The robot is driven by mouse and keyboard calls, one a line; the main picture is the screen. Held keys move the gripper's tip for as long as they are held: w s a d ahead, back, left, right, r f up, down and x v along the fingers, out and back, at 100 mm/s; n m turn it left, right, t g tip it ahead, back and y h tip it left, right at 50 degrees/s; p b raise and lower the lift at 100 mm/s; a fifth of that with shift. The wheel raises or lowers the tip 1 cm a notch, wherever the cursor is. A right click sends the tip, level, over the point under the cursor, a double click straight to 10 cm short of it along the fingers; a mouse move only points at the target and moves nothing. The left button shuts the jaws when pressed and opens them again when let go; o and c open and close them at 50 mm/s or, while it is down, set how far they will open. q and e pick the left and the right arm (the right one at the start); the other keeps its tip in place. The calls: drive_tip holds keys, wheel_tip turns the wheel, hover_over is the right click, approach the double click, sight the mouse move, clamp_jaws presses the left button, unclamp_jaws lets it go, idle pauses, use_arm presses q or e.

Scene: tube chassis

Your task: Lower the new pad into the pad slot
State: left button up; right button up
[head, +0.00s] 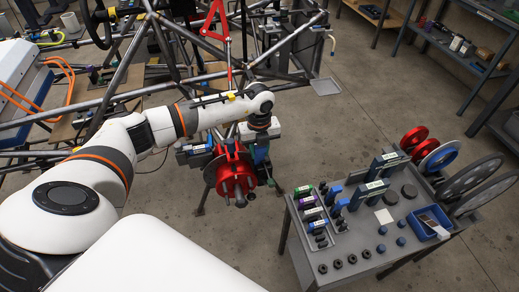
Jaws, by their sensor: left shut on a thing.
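My left arm comes in from the left, and its gripper (261,153) is low beside the right side of a red hub (234,173) on the tube chassis. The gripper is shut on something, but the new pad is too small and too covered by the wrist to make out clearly. A blue part shows right at the fingers. I cannot see the pad slot or tell whether the pad touches it. My right gripper is not in view.
A grey cart (350,240) at the right carries blue and grey parts, discs and a blue bin (428,224). Chassis tubes (120,75) fill the upper left. A red stand (215,22) rises behind the hub. Bare floor (345,130) lies between chassis and shelves (450,55).

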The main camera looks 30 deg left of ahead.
use_arm(q)
drive_tip(key=o, duration=1.1)
drive_tip(key=shift+r, duration=0.1)
wheel_tip(320, 180, up, 12)
drive_tip(key=b, duration=0.1)
drive_tip(key=shift+b, duration=0.35)
drive_tip(key=shift+w+a, duration=0.1)
